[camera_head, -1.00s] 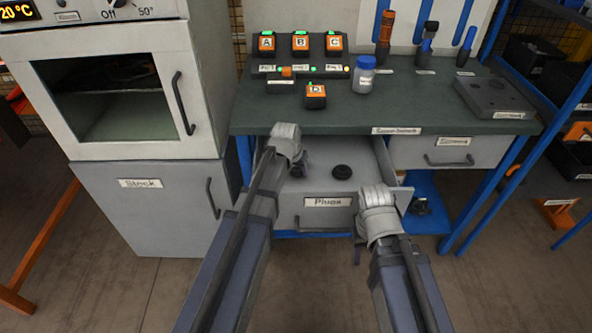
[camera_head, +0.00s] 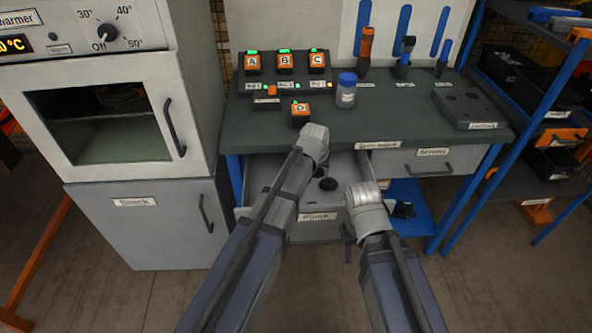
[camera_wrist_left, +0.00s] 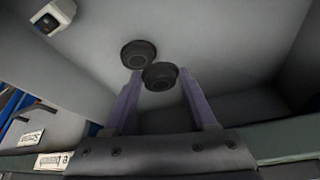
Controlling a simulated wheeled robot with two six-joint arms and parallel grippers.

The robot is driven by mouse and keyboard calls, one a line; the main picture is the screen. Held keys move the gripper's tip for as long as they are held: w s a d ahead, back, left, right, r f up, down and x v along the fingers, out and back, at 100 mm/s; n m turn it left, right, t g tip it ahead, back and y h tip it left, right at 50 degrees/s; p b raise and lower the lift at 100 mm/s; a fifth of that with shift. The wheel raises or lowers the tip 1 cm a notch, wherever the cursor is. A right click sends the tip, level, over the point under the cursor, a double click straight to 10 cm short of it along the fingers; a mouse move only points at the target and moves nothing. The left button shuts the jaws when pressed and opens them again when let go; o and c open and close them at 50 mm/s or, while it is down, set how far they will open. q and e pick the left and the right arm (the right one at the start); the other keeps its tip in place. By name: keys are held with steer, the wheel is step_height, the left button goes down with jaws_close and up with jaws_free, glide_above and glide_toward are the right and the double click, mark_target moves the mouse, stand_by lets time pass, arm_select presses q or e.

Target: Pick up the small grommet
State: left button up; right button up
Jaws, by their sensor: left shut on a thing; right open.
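In the left wrist view a small round black grommet (camera_wrist_left: 160,77) sits between the purple fingertips of my left gripper (camera_wrist_left: 159,72), which is shut on it. A second round black piece (camera_wrist_left: 138,53) lies just beyond it on the grey drawer floor. In the head view a black round piece (camera_head: 328,184) shows in the open drawer labelled Plugs (camera_head: 318,217), just below my left gripper (camera_head: 318,170). The left wrist hides most of that gripper and its grommet there. My right gripper (camera_head: 348,241) is open, low in front of the drawer's right side, mostly hidden by its wrist.
The workbench (camera_head: 385,130) carries a block with orange modules (camera_head: 285,64), a loose module D (camera_head: 300,115), a blue-capped jar (camera_head: 346,90) and a grey slab (camera_head: 468,108). A Screws drawer (camera_head: 430,160) is shut at right. The cabinet (camera_head: 140,225) stands left.

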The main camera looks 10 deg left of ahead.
arm_select(q)
steer(key=w+d, duration=0.1)
steer(key=d, duration=0.8)
steer(key=shift+w, duration=0.4)
steer(key=o, duration=0.8)
jaws_close()
